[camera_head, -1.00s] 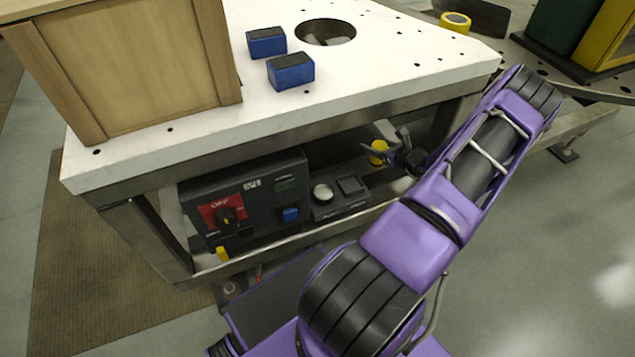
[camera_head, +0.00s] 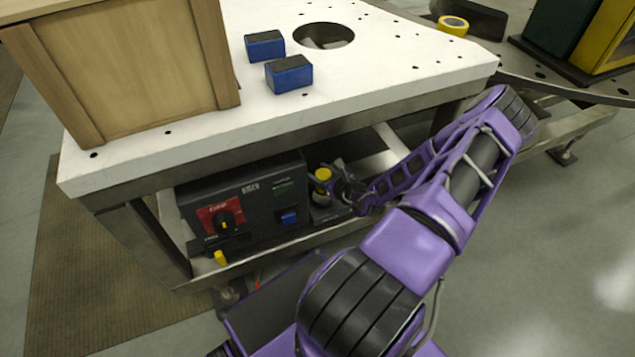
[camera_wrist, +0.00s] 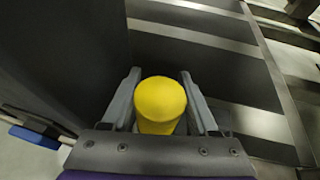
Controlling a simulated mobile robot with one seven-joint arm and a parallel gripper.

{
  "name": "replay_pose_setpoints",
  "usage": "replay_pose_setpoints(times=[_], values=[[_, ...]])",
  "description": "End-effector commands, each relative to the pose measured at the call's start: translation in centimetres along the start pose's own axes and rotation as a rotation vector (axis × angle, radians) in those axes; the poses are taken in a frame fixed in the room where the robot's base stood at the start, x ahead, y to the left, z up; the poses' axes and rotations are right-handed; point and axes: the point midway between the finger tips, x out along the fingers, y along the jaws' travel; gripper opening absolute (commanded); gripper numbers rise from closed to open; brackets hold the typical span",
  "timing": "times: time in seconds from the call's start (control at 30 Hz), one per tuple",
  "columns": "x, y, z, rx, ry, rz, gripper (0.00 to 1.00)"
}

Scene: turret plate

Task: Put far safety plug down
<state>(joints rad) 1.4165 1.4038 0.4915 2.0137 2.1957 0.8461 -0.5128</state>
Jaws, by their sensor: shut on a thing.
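The far safety plug is a yellow cylinder (camera_head: 323,174), held between the fingers of my gripper (camera_head: 331,176) below the white tabletop, just right of the dark control box. In the wrist view the plug (camera_wrist: 160,106) sits upright between the two grey fingers of my gripper (camera_wrist: 160,78). My gripper is shut on it. The dark control box (camera_head: 262,212) has a red panel with a knob and a blue button. A second yellow plug (camera_head: 221,257) is at its lower front. My gripper and the held plug largely hide the small fixtures right of the box.
The white tabletop (camera_head: 385,75) overhangs the lower shelf (camera_head: 272,245) and its frame. On top are a wooden crate (camera_head: 130,65), two blue blocks (camera_head: 265,46) (camera_head: 289,74) and a round hole. A yellow tape roll (camera_head: 453,25) lies beyond. Floor at right is clear.

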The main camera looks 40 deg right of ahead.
Motion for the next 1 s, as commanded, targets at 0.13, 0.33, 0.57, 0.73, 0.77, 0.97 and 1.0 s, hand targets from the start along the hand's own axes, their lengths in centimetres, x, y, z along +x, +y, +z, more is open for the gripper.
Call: replay_pose_setpoints(times=[0.13, 0.33, 0.57, 0.73, 0.77, 0.97, 1.0], values=[[0.8, 0.0, -1.9, 0.005, -0.001, -0.001, 0.0], [1.6, 0.3, -3.6, 0.003, -0.002, 0.0, 0.0], [1.6, 0.4, -3.6, 0.0, -0.002, 0.0, 0.0], [1.8, 0.4, -4.0, 0.0, 0.0, 0.001, 0.0], [1.7, 0.4, -3.9, 0.001, 0.0, 0.0, 0.66], [1.7, 0.4, -3.9, 0.001, 0.0, 0.0, 0.9], [1.7, 0.4, -3.9, 0.001, 0.0, 0.0, 0.9]])
